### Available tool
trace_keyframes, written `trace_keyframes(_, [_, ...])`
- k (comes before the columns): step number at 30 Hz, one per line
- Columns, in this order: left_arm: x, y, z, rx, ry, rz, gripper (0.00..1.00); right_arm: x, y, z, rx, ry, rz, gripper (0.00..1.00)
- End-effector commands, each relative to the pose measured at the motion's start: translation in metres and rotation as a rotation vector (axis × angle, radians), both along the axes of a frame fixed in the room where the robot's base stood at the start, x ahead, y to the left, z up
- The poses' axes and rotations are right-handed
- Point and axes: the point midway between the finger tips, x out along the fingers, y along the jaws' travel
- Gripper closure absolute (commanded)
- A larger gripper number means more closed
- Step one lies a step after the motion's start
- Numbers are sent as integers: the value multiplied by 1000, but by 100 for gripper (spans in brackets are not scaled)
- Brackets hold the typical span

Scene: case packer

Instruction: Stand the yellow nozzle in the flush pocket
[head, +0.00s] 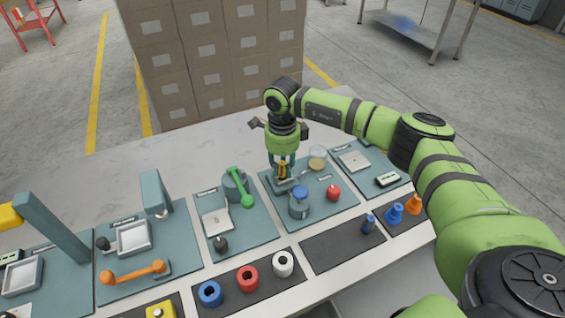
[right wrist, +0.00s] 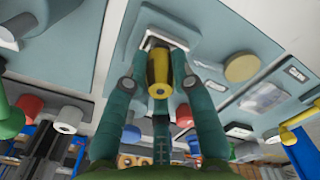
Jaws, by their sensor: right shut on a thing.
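My right gripper (head: 283,167) is shut on the yellow nozzle (head: 284,171), above the back left of a teal panel. In the right wrist view the teal fingers (right wrist: 157,68) close around the yellow nozzle (right wrist: 159,78). Its far end is at a pale square-rimmed pocket (right wrist: 150,43), seemingly the flush pocket; the same rim shows partly in the head view (head: 291,184). I cannot tell whether the nozzle's end is inside it or just over it. The fingers hide part of the pocket. My left gripper is not in view.
On the same panel stand a blue-capped jar (head: 299,203), a red knob (head: 333,192) and a round tan-topped piece (head: 317,158). A green-handled fixture (head: 241,187) is to the left.

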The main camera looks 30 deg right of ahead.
Motion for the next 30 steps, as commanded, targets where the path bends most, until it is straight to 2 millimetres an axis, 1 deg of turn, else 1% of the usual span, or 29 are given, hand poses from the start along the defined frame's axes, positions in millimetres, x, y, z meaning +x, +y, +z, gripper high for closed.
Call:
trace_keyframes(5, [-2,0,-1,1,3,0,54,0,0,0,0,0,0,100])
trace_keyframes(8, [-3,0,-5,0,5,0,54,0,0,-4,0,0,0,100])
trace_keyframes(9, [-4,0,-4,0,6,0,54,0,0,-3,0,0,0,66])
trace_keyframes(10, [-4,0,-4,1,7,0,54,0,0,-3,0,0,0,54])
trace_keyframes(11, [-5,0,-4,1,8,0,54,0,0,-3,0,0,0,50])
trace_keyframes(20, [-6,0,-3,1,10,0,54,0,0,-2,0,0,-1,50])
trace_keyframes(23, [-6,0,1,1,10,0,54,0,0,3,1,-1,-1,50])
trace_keyframes(24, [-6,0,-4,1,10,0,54,1,0,5,0,-3,0,50])
trace_keyframes(26, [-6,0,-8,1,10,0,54,1,0,13,1,-4,-1,50])
trace_keyframes(30, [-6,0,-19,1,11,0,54,1,-1,41,0,-6,-1,50])
